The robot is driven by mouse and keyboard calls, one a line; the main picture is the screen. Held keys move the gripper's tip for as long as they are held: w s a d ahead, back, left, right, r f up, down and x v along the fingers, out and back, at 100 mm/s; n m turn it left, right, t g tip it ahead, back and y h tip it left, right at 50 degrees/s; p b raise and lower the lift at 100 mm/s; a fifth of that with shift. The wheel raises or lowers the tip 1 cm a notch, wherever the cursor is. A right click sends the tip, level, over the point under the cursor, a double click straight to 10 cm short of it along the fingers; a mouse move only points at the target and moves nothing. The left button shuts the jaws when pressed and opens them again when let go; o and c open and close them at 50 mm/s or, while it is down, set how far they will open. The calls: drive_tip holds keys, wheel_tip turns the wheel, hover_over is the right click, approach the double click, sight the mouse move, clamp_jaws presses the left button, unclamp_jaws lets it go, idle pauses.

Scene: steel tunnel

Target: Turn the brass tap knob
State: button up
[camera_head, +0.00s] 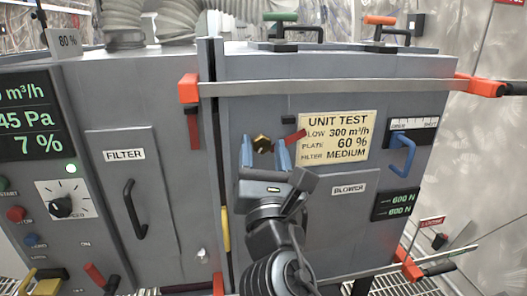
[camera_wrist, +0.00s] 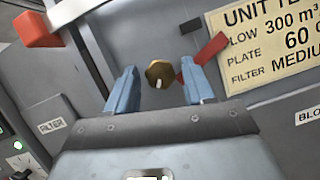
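The brass tap knob (camera_head: 262,144) is a small hexagonal brass piece on the front of the grey cabinet, left of the yellow UNIT TEST sign. In the wrist view the knob (camera_wrist: 159,73) shows a pale mark on its face and sits between and beyond my fingertips. My gripper (camera_head: 264,146) is open, its two blue fingers apart on either side of the knob in the picture. In the wrist view my gripper (camera_wrist: 160,83) shows clear gaps between each finger and the knob. I cannot tell how far the fingertips are from the panel.
A red lever (camera_wrist: 204,61) lies close right of the knob, by the right finger. The UNIT TEST sign (camera_head: 336,138) is right of it. A grey bar with orange ends (camera_head: 330,87) crosses above. A blue handle (camera_head: 403,154) is at right; the FILTER door (camera_head: 125,185) is left.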

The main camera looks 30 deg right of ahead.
drive_tip(key=c, duration=0.8)
